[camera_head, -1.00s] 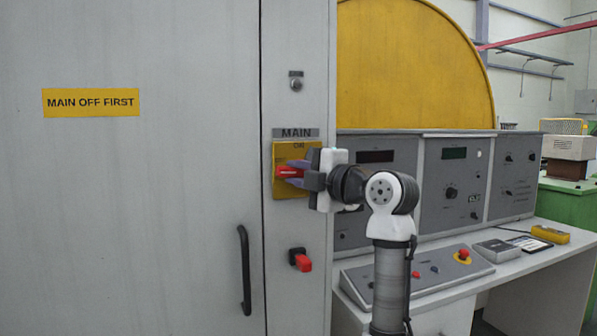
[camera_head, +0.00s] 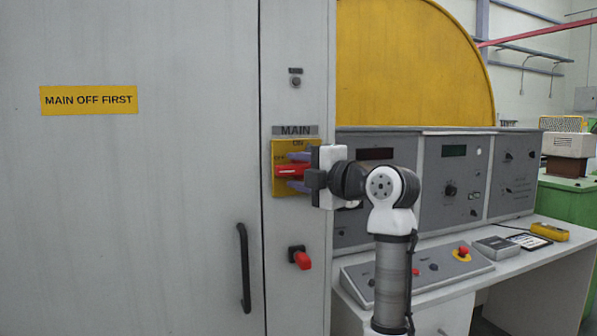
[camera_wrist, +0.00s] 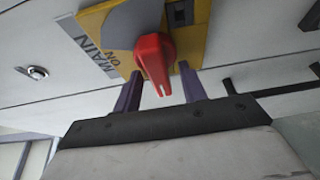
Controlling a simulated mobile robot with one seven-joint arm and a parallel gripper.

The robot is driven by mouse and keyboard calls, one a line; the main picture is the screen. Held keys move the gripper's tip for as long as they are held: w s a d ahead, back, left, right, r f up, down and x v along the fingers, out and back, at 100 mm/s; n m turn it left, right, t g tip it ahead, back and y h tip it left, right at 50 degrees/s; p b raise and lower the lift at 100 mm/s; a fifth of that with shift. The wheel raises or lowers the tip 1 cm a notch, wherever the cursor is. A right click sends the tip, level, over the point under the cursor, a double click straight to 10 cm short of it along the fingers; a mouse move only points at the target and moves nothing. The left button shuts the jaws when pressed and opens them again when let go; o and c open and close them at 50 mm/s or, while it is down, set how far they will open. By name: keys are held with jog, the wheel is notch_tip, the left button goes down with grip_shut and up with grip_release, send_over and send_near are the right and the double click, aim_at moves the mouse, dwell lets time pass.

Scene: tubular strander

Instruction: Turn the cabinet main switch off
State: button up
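The main switch is a red handle (camera_head: 290,171) on a yellow plate (camera_head: 281,188) under a MAIN label on the grey cabinet. In the head view the handle lies level, its white mark toward the left side, where OFF appears to be printed; ON is at the top. My gripper (camera_head: 299,171) comes from the right, one finger above the handle and one below, with gaps. In the wrist view the red handle (camera_wrist: 155,62) shows between and beyond the spread fingertips of my gripper (camera_wrist: 160,82), and neither finger clearly touches it.
A second red switch (camera_head: 300,258) is lower on the cabinet, and a small round button (camera_head: 295,81) is above. A black door handle (camera_head: 244,268) is at lower left. A control desk (camera_head: 425,275) with panels stands to the right, behind my arm.

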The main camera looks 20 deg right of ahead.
jog(key=b+v, duration=0.3)
jog(key=v, duration=1)
jog(key=shift+s, duration=0.4)
jog(key=shift+d, duration=0.15)
